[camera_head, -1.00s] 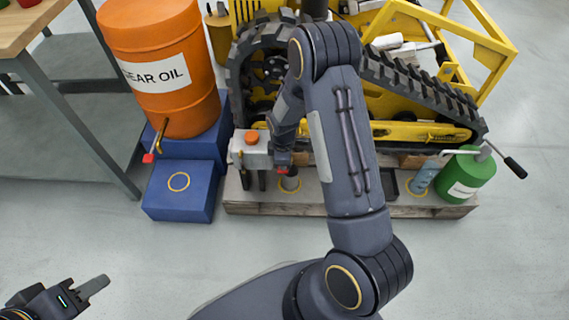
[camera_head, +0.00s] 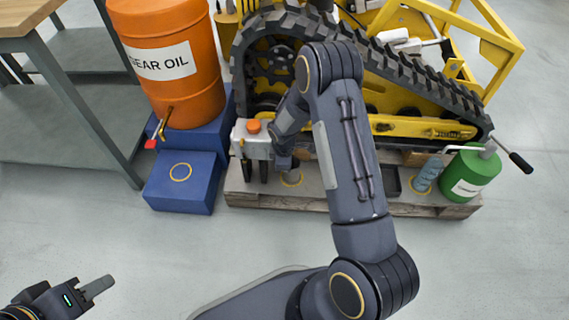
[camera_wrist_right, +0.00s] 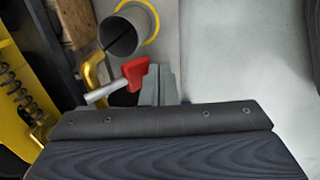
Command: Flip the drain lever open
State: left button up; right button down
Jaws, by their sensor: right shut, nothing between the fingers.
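The red drain lever (camera_wrist_right: 131,74) shows in the right wrist view on a pale stem beside a brass elbow pipe (camera_wrist_right: 96,73). A grey open cup (camera_wrist_right: 122,32) stands past it inside a yellow ring. My right gripper (camera_wrist_right: 160,84) is shut and empty, its fingertips just right of the lever's red end; I cannot tell whether they touch it. In the head view my right arm hides the lever, at the front of the yellow tracked carrier (camera_head: 405,128). My left gripper (camera_head: 97,288) is at lower left, away from everything; its finger gap does not show.
An orange gear oil drum (camera_head: 200,90) with its own red-handled tap (camera_head: 152,144) stands on blue blocks (camera_head: 178,195) to the left. A grey box with an orange knob (camera_head: 255,127) is beside my right forearm. A green can (camera_head: 468,175) stands at right. The floor in front is clear.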

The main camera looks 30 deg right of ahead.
jog(key=shift+w+d+f+t+b, duration=0.2)
jog(key=shift+w+f+t+b, duration=0.1)
jog(key=shift+f+t+b, duration=0.25)
jog(key=shift+r+p, duration=0.7)
jog(key=shift+r, duration=0.05)
